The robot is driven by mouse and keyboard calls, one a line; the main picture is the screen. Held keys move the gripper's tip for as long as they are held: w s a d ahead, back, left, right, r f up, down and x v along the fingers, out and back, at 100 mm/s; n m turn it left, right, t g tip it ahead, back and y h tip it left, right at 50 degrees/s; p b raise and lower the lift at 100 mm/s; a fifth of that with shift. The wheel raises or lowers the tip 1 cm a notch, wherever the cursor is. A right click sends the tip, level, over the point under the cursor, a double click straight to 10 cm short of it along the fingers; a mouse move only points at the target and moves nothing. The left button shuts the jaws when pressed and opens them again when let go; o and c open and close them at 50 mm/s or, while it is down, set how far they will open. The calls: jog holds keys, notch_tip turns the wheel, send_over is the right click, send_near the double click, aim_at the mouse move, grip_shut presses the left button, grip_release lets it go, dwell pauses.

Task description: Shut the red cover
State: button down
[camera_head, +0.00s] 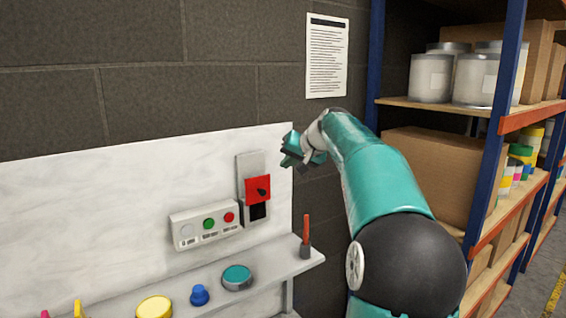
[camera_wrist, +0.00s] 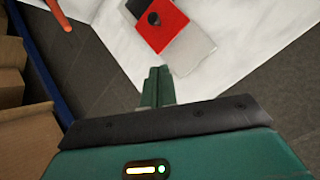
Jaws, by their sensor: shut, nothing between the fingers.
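The red cover (camera_head: 252,186) sits on a grey upright plate (camera_head: 250,161) fixed to the white panel, with a small dark knob (camera_head: 263,193) on it. A dark opening (camera_head: 258,211) shows just below the cover. The wrist view also shows the red cover (camera_wrist: 172,32) and its knob (camera_wrist: 154,18), upper middle. My gripper (camera_head: 286,150) is shut and empty, up and to the right of the cover in the head view, apart from it. Its closed fingers (camera_wrist: 157,84) point toward the cover in the wrist view.
A control box (camera_head: 205,226) with several buttons is left of the cover. A ledge (camera_head: 270,270) below carries a red-handled upright piece (camera_head: 306,230), a teal round button (camera_head: 237,274) and a blue knob (camera_head: 199,294). A blue-framed shelf (camera_head: 490,130) with boxes and cans stands right.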

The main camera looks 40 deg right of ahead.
aim_at(261, 191)
jog(key=w+a+f, duration=0.1)
jog(key=w+f, duration=0.2)
jog(key=f, duration=0.5)
jog(key=w+f, duration=0.3)
jog(key=f, duration=0.6)
jog(key=shift+w+a+f, duration=0.15)
jog(key=shift+w+a, duration=0.25)
jog(key=shift+f, duration=0.1)
